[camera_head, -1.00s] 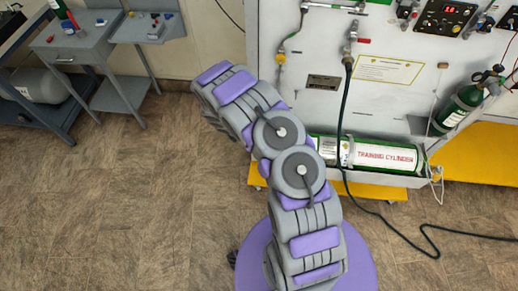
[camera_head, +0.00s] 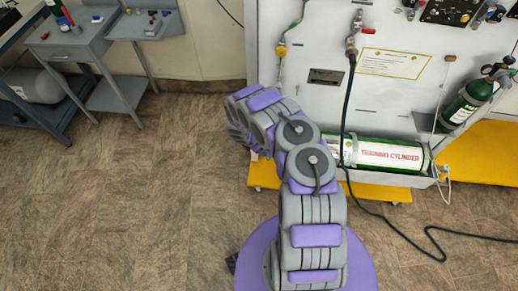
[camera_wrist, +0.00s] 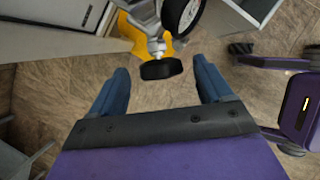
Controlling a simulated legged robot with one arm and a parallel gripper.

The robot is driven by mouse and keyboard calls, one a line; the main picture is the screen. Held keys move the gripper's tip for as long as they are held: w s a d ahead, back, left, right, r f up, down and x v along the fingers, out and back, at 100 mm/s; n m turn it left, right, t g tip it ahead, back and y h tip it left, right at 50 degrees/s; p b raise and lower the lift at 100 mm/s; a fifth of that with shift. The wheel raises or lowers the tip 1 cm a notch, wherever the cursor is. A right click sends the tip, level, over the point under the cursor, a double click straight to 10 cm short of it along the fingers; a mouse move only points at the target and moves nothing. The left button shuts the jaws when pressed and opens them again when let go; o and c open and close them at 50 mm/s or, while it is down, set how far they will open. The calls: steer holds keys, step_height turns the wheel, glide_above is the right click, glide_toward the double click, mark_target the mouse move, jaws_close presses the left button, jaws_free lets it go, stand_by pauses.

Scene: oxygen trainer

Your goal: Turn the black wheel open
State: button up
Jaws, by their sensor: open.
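The black wheel (camera_wrist: 161,69) shows in the wrist view as a dark, ridged knob on a grey metal fitting. It lies between and slightly beyond the fingertips of my gripper (camera_wrist: 161,78). The two blue fingers are spread wide, one on each side of the wheel, with a visible gap on both sides. Nothing is held. In the head view my arm hides the area around the gripper, and I cannot make out this wheel or the fingers there.
A round gauge (camera_wrist: 182,14) with a black rim sits close above the wheel. The green-and-white training cylinder (camera_head: 390,155) lies in the panel's lower tray. A black hose (camera_head: 345,115) hangs down to the floor. Grey carts (camera_head: 75,45) stand at the left; the floor between is clear.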

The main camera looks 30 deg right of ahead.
steer(key=shift+w+d+f, duration=0.1)
steer(key=shift+d+f, duration=0.1)
steer(key=shift+f, duration=0.3)
steer(key=c, duration=1)
steer(key=shift+c, duration=0.2)
